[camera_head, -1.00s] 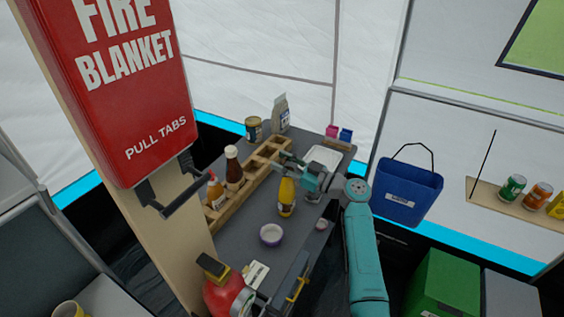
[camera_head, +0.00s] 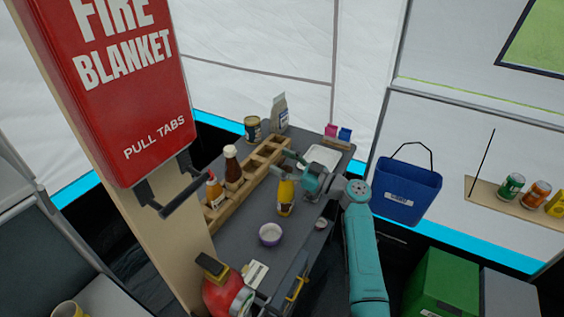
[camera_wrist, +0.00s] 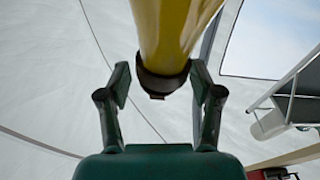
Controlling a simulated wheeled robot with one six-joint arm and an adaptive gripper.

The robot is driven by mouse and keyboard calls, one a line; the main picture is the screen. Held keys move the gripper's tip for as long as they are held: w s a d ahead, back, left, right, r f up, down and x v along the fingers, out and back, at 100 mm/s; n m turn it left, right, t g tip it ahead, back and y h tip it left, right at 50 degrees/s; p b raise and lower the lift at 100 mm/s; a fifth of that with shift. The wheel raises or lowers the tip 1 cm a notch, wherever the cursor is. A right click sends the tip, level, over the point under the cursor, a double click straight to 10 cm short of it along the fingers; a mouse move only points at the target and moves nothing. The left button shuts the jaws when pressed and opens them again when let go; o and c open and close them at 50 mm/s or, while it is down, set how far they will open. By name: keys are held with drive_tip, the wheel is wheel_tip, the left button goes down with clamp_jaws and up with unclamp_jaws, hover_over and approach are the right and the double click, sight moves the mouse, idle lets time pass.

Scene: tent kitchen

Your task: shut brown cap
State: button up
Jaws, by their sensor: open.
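The yellow bottle (camera_head: 286,197) stands upright on the dark counter. In the wrist view its yellow body (camera_wrist: 168,35) comes down from the top edge and ends in the dark brown cap (camera_wrist: 162,82). A small reddish-brown tab shows at the cap's edge; I cannot tell whether it is a raised lid. My gripper (camera_wrist: 161,90) is open, with one finger on each side of the cap and a visible gap on both sides. In the head view my gripper (camera_head: 294,166) is at the bottle's top, and the cap is hard to make out there.
A wooden rack (camera_head: 247,178) with a brown-sauce bottle (camera_head: 233,168) and an orange bottle (camera_head: 214,192) lies behind on the left. A white tray (camera_head: 323,156) is at the back right. A blue bin (camera_head: 407,192) hangs to the right.

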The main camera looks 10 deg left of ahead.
drive_tip(key=v, duration=1.1)
drive_tip(key=shift+d, duration=0.3)
drive_tip(key=shift+c, duration=0.2)
wheel_tip(320, 180, up, 7)
drive_tip(key=a+g+h, duration=0.1)
drive_tip(key=g+h, duration=0.1)
drive_tip(key=h, duration=0.2)
drive_tip(key=shift+a+m+g+h, duration=0.2)
drive_tip(key=shift+m+g+h, duration=0.1)
drive_tip(key=shift+m+h, duration=0.4)
drive_tip(key=shift+h, duration=0.3)
drive_tip(key=x, duration=0.6)
drive_tip(key=w+x, duration=0.1)
drive_tip(key=x, duration=0.3)
drive_tip(key=shift+r, duration=0.35)
drive_tip(key=shift+a, duration=0.1)
drive_tip(key=shift+c, duration=0.2)
drive_tip(key=shift+s, duration=0.1)
drive_tip(key=c, duration=1.1)
